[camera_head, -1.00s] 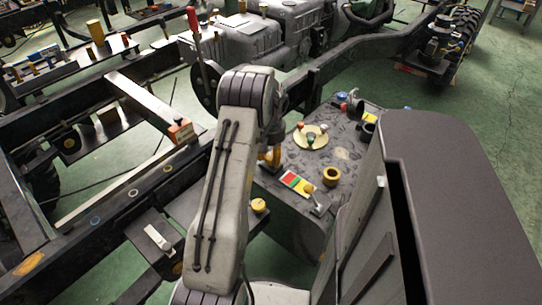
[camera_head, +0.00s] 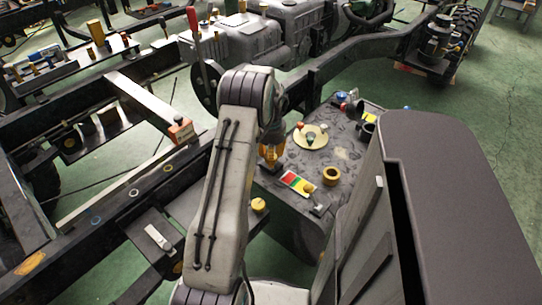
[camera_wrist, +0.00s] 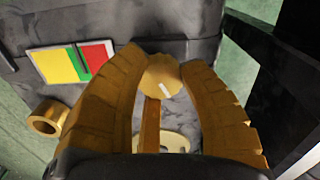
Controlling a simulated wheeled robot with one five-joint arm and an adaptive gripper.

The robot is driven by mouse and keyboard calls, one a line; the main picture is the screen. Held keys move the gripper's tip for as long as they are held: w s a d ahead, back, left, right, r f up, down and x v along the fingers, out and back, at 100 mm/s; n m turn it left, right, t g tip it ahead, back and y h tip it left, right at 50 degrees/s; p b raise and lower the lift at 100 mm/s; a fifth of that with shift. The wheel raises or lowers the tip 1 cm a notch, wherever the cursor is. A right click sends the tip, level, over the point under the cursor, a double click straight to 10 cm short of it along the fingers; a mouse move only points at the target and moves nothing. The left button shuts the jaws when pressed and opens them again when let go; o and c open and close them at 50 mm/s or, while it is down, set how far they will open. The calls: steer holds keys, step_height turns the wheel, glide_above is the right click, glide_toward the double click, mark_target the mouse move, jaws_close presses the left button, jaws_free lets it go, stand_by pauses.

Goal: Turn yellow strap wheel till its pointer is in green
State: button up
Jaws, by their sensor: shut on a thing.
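The yellow strap wheel (camera_wrist: 165,78) is round with a scalloped edge and a white mark, and sits between my two fingertips in the wrist view. My gripper (camera_wrist: 166,66) is shut on it, one brown-yellow finger on each side. In the head view my gripper (camera_head: 271,155) is at the near left of the dark tank top, and the wheel is hidden there. A scale plate (camera_wrist: 54,68) with yellow, green and red fields lies left of the wheel. A thin dark pointer (camera_wrist: 84,61) stands near the border of green and red. The scale also shows in the head view (camera_head: 293,181).
A yellow ring (camera_head: 331,176) stands on the tank near the scale. A pale disc (camera_head: 310,136) with coloured knobs lies behind my gripper. A yellow cap (camera_head: 258,205) is on the frame rail at the near left. Green floor is open at the far right.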

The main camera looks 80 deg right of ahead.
steer(key=shift+a+f, duration=0.1)
steer(key=shift+f, duration=0.05)
steer(key=o, duration=1.2)
step_height(320, 180, up, 12)
steer(key=shift+r, duration=0.1)
